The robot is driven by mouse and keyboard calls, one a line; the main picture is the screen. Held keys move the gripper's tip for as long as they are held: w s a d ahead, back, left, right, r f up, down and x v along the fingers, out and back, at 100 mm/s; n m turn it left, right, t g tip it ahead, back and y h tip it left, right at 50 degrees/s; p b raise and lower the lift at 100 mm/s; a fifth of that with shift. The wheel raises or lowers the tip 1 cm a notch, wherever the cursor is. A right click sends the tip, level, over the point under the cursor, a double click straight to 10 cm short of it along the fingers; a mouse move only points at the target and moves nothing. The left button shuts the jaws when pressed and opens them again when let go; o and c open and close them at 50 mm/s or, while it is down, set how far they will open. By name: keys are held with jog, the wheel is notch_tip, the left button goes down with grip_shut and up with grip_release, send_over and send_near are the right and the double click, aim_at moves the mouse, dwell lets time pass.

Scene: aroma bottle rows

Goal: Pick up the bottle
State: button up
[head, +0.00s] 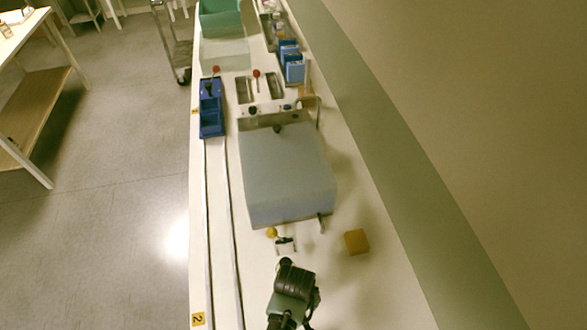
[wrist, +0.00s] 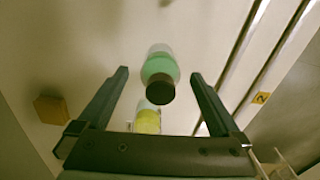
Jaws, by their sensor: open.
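A bottle with green contents and a dark cap (wrist: 160,72) shows in the wrist view, between the two fingers in the picture. A second bottle with yellow contents (wrist: 147,122) is below it in that view, partly hidden by the gripper body. My gripper (wrist: 160,76) is open, its fingers apart on either side of the green bottle, with visible gaps to it. I cannot tell how far above or in front of the bottle the fingertips are. In the head view my gripper's end (head: 292,285) is over the near bench, and neither of these bottles can be made out there.
A yellow-orange block (head: 357,242) lies on the white bench, also at left in the wrist view (wrist: 51,109). A large grey box-shaped machine (head: 287,175) stands beyond my arm. A wall runs along the right.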

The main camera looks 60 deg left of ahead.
jog(key=shift+a+f, duration=0.15)
jog(key=shift+f, duration=1.35)
grip_shut()
jog(key=shift+r, duration=0.1)
notch_tip(320, 180, up, 13)
jog(key=p, duration=0.3)
jog(key=shift+r, duration=0.15)
notch_tip(320, 180, up, 3)
jog(key=p, duration=0.3)
jog(key=shift+f, duration=0.2)
